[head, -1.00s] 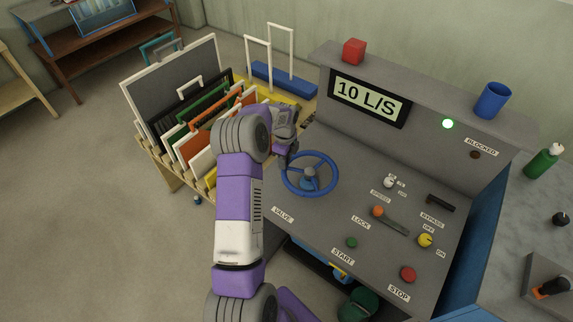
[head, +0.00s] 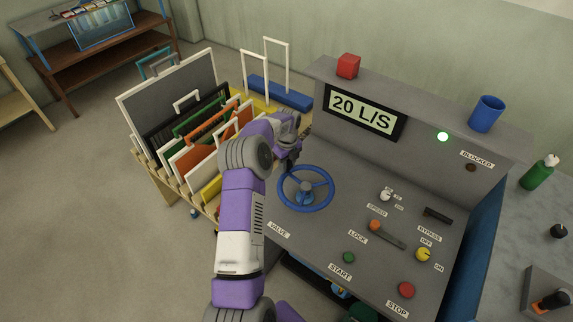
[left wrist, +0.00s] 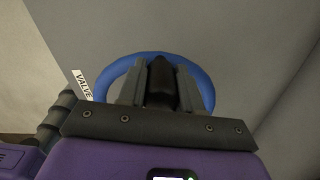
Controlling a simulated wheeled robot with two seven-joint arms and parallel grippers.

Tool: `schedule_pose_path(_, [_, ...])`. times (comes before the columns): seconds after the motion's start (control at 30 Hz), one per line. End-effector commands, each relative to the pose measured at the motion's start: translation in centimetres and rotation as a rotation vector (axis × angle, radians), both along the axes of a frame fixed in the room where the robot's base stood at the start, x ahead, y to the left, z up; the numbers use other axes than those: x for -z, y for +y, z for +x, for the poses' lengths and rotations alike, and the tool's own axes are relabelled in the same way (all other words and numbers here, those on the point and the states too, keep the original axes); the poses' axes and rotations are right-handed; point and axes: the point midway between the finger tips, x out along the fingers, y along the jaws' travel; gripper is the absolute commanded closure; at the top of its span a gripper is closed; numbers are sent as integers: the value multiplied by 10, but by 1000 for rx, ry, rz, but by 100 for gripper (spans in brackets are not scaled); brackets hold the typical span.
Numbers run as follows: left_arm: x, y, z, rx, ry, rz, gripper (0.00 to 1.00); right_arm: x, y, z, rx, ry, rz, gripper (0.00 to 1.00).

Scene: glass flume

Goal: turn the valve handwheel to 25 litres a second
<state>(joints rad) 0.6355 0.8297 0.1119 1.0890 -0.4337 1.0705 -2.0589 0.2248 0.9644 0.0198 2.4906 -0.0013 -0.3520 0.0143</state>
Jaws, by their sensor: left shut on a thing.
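The blue valve handwheel (head: 318,206) sits on the sloped grey console above the VALVE label (head: 279,229). My left gripper (head: 290,160) is at the wheel's far left rim, shut on a part of it. In the left wrist view the fingers (left wrist: 157,85) point at the wheel (left wrist: 203,82), with a dark knob-like piece between them. The display (head: 362,113) reads 20 L/S. My right gripper is not in view.
The green lamp (head: 443,137) is lit; the BLOCKED lamp (head: 471,168) is dark. LOCK lever (head: 386,234), START button (head: 349,257) and STOP button (head: 407,289) lie right of the wheel. A rack of panels (head: 165,180) stands close left of my arm.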

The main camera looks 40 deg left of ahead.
Motion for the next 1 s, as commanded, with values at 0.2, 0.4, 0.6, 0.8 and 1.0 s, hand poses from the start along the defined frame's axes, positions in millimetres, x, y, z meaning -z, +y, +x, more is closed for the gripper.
schedule_pose_path(0.2, [-2,-3,3,0,-8,-3,100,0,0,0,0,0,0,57])
schedule_pose_path(0.4, [-2,-3,4,0,-8,-4,61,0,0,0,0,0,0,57])
schedule_pose_path(0.6, [-1,-2,2,0,-5,-2,41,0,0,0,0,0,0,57])
schedule_pose_path(0.8, [-1,-2,1,-1,-2,-2,41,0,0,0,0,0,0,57])
schedule_pose_path(1.0, [-21,-1,2,-1,-7,0,41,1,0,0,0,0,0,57])
